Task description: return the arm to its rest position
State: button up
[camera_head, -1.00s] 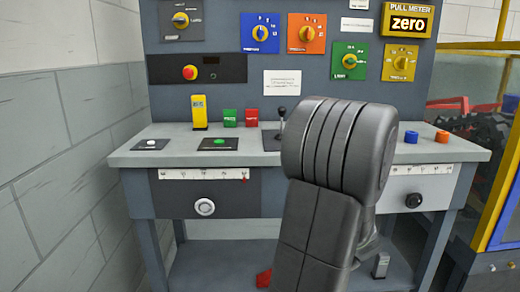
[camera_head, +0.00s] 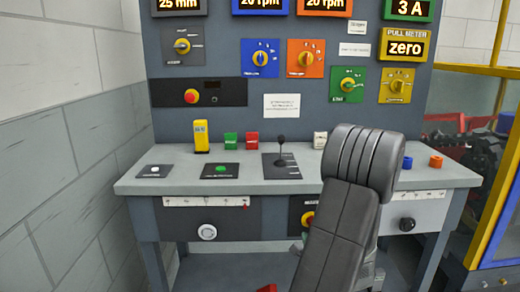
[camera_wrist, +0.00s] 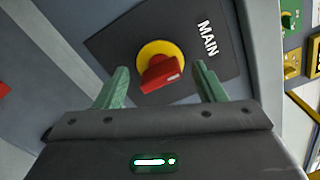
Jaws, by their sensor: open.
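My arm (camera_head: 350,195) rises in front of the console's right half in the head view and hides part of its front. My gripper (camera_wrist: 161,68) shows in the wrist view with its two green fingers apart and nothing between them held. Ahead of it is a red rotary knob (camera_wrist: 160,73) on a yellow collar, on a dark plate labelled MAIN (camera_wrist: 208,38). The fingers appear on either side of the knob, and I cannot tell how far it is from them. In the head view the gripper is hidden behind my arm; part of the knob's plate (camera_head: 296,214) shows.
The console desk (camera_head: 270,187) carries buttons, a lever (camera_head: 281,154), coloured blocks and a yellow upright piece (camera_head: 201,136). The panel (camera_head: 215,65) behind holds dials and displays. A block wall (camera_head: 60,150) stands left, and a yellow-framed enclosure (camera_head: 488,190) right.

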jog(key=m+p, duration=0.4)
jog(key=p, duration=0.2)
jog(key=m+p, duration=0.4)
jog(key=p, duration=0.3)
jog(key=m+p, duration=0.4)
jog(key=p, duration=0.3)
jog(key=shift+d+r, duration=0.15)
jog(key=shift+r, duration=0.1)
jog(key=shift+f+m+p, duration=0.1)
jog(key=shift+m+p, duration=0.2)
jog(key=shift+p, duration=0.15)
